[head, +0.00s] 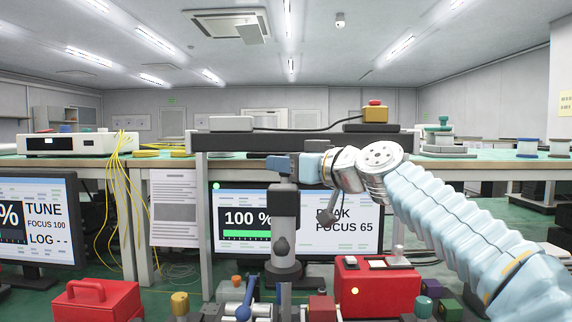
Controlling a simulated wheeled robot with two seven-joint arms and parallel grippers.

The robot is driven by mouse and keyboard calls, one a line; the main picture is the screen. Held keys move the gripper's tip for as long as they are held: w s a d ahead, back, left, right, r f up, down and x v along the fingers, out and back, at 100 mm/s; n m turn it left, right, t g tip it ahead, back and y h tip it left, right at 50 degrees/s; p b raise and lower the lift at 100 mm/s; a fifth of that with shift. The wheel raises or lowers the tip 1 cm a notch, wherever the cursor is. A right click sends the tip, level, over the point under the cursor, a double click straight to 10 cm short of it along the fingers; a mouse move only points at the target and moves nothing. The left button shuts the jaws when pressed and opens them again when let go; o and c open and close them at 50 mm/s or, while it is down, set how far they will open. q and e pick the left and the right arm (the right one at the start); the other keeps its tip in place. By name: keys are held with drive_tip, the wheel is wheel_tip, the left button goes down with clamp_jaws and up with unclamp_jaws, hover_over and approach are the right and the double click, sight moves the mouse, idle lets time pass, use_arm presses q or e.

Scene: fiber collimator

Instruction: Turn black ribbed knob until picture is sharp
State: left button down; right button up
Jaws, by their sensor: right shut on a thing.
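My right arm comes in from the right, and its gripper (312,167) is shut at the upper end of a dark upright stand (284,205). The black ribbed knob is not clearly visible; the gripper and the parts at the stand's top cover that spot. A screen (245,232) behind the stand shows "100 %", a green bar and "FOCUS 65"; my arm partly covers the word above it. Another screen (42,222) at left shows "TUNE", "FOCUS 100" and "LOG - -". My left gripper is not in view.
A red case (97,300) lies at lower left, and a red box (375,290) with switches stands at lower right. Small coloured parts crowd the front around the stand's foot. A long bench behind carries a white instrument (68,144); yellow fibres (117,185) hang from it.

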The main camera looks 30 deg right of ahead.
drive_tip(key=m+h, duration=0.2)
drive_tip(key=h, duration=0.1)
drive_tip(key=shift+f+t, duration=0.1)
drive_tip(key=shift+t, duration=0.2)
drive_tip(key=shift+m+h, duration=0.3)
drive_tip(key=shift+h, duration=0.3)
drive_tip(key=o, duration=0.9)
drive_tip(key=shift+s, duration=0.1)
